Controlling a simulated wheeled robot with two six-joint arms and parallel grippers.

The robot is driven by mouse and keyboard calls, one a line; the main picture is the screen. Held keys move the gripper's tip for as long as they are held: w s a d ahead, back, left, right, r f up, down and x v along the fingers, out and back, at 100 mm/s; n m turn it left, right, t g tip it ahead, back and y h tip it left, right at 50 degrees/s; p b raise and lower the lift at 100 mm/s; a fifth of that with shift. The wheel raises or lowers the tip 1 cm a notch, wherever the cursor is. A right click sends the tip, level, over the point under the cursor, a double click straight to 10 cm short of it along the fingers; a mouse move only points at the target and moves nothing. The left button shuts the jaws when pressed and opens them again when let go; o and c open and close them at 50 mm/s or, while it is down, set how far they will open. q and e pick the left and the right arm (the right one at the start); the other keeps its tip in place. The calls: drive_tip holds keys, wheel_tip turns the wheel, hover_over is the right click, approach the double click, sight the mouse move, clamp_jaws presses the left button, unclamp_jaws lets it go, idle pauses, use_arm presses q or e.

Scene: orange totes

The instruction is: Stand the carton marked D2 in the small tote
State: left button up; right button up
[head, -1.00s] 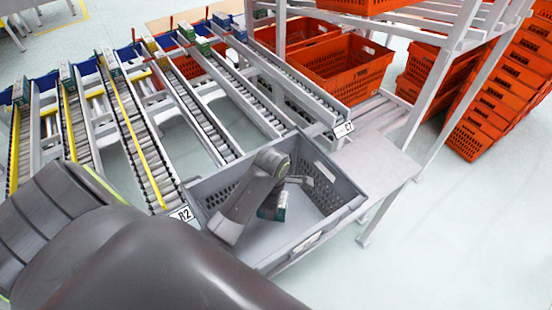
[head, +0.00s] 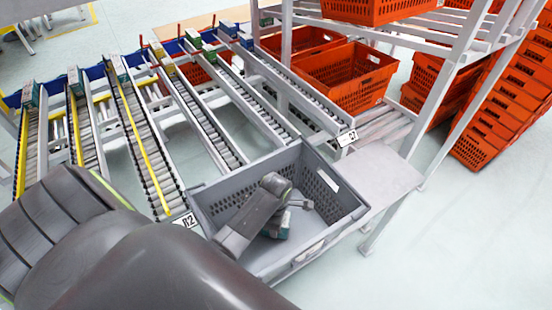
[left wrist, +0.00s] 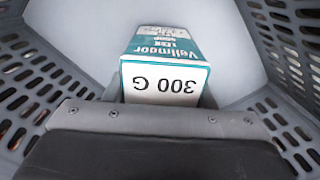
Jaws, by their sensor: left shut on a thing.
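A white and teal carton (left wrist: 165,82) is between the fingers of my left gripper (left wrist: 161,98) in the left wrist view. It reads "Vellmoor" and "300 G"; no D2 mark shows. In the head view my left gripper (head: 287,208) is down inside the small grey tote (head: 335,194). The carton (head: 278,228) shows there as a small teal patch, mostly hidden by my wrist. The gripper is shut on it. I cannot tell whether the carton touches the tote floor. My right gripper is not in view.
Sloping roller lanes (head: 150,160) run behind the tote, with several small cartons at their far ends. Orange totes (head: 345,78) sit on the rack behind. A grey table surface (head: 385,170) is bare right of the tote. Labels read R2 (head: 186,221) and C7 (head: 347,138).

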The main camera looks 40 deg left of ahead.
use_arm(q)
drive_tip(key=shift+f, duration=0.45)
drive_tip(key=o, duration=1)
drive_tip(key=shift+o, duration=0.7)
drive_tip(key=shift+r, duration=1)
wheel_tip(320, 180, up, 9)
drive_tip(key=shift+f+b, duration=0.1)
drive_tip(key=shift+b, duration=0.8)
drive_tip(key=shift+r+p, duration=0.55)
drive_tip(key=shift+r, duration=0.7)
